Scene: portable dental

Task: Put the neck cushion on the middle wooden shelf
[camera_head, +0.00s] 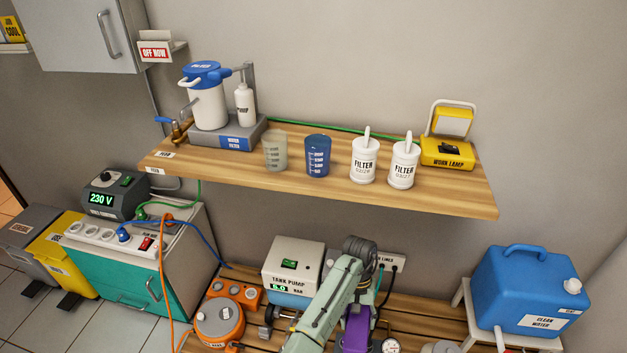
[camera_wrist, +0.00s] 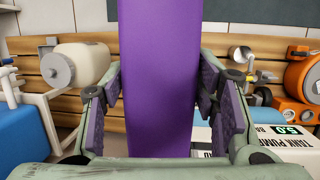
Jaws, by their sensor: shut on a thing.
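The purple neck cushion (camera_wrist: 160,50) stands tall between the two fingers of my gripper (camera_wrist: 163,88) in the wrist view. The pads press on its sides, so the gripper is shut on it. In the head view a purple part (camera_head: 357,328) shows at the bottom beside my green arm, which hides much of it and of the gripper. The wooden shelf (camera_head: 300,188) on the wall is above and behind my arm. The cushion is below its level.
The shelf carries a water filter (camera_head: 207,105), two cups (camera_head: 317,155), two white filter bottles (camera_head: 364,160) and a yellow work lamp (camera_head: 447,152). Bare wood runs along its front edge. Below are a tank pump (camera_head: 293,270), an orange device (camera_head: 218,322) and a blue water can (camera_head: 530,290).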

